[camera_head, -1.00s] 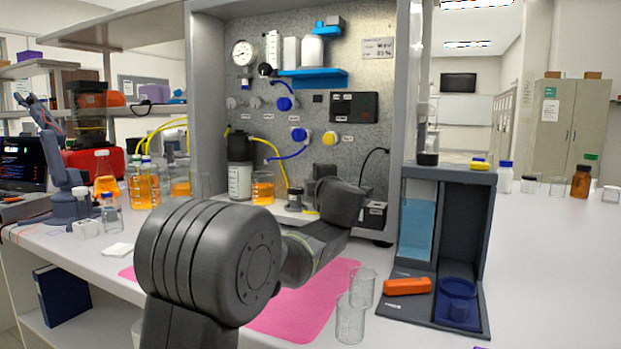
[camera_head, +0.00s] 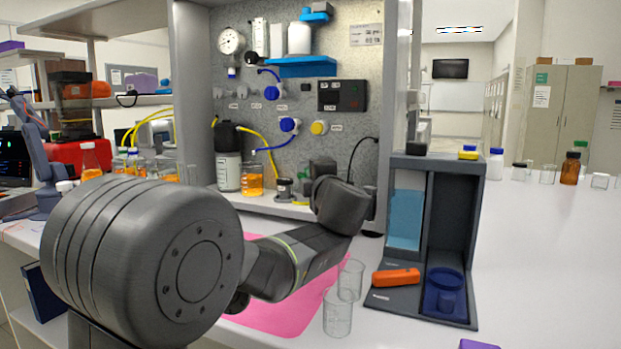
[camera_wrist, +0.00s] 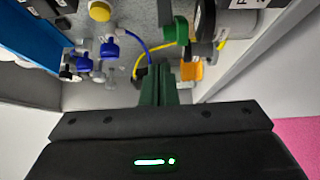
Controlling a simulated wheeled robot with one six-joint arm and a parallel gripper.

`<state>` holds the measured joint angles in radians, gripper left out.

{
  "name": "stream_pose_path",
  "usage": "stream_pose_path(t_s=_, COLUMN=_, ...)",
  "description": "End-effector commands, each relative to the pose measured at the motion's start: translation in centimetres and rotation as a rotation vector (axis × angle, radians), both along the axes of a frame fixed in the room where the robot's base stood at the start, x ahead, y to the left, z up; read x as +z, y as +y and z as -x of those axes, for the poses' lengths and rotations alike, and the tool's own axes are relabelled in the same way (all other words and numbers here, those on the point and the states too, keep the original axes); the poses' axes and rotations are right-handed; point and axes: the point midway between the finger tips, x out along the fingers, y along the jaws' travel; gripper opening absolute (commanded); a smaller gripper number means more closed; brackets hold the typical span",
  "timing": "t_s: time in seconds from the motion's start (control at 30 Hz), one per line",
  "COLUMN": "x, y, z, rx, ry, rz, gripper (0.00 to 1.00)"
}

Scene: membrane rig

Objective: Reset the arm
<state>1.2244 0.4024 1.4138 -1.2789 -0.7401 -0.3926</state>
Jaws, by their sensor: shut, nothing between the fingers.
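My arm reaches from the lower left of the head view toward the membrane rig's grey panel (camera_head: 350,60). My gripper (camera_wrist: 158,72) shows in the wrist view as two dark green fingers close together, shut and empty. In the head view the gripper is mostly hidden behind my dark wrist, in front of the panel's lower part. In the wrist view the fingers point toward the panel, with a blue knob (camera_wrist: 109,49) to their left and an orange thing (camera_wrist: 191,71) to their right. I cannot tell whether the fingers touch anything.
Two glass beakers (camera_head: 338,314) stand on the bench beside the pink mat (camera_head: 275,318). A dark stand (camera_head: 462,215) with an orange block (camera_head: 396,277) and a blue dish (camera_head: 444,281) is to their right. Orange-filled bottles (camera_head: 90,160) stand left. The bench's right side is largely clear.

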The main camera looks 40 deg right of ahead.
Motion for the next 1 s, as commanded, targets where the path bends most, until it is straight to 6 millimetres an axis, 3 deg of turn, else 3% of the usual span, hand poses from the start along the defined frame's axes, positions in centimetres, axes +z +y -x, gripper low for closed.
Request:
stream_pose_path(t_s=0.17, x=-0.2, y=-0.6, z=-0.7, rx=-0.001, ry=0.000, rz=-0.001, gripper=0.00)
stream_pose_path(t_s=0.6, x=-0.6, y=-4.5, z=-4.1, rx=-0.024, ry=0.001, rz=-0.011, gripper=0.00)
stream_pose_path(t_s=1.0, x=-0.6, y=-4.9, z=-4.4, rx=-0.027, ry=0.001, rz=-0.014, gripper=0.00)
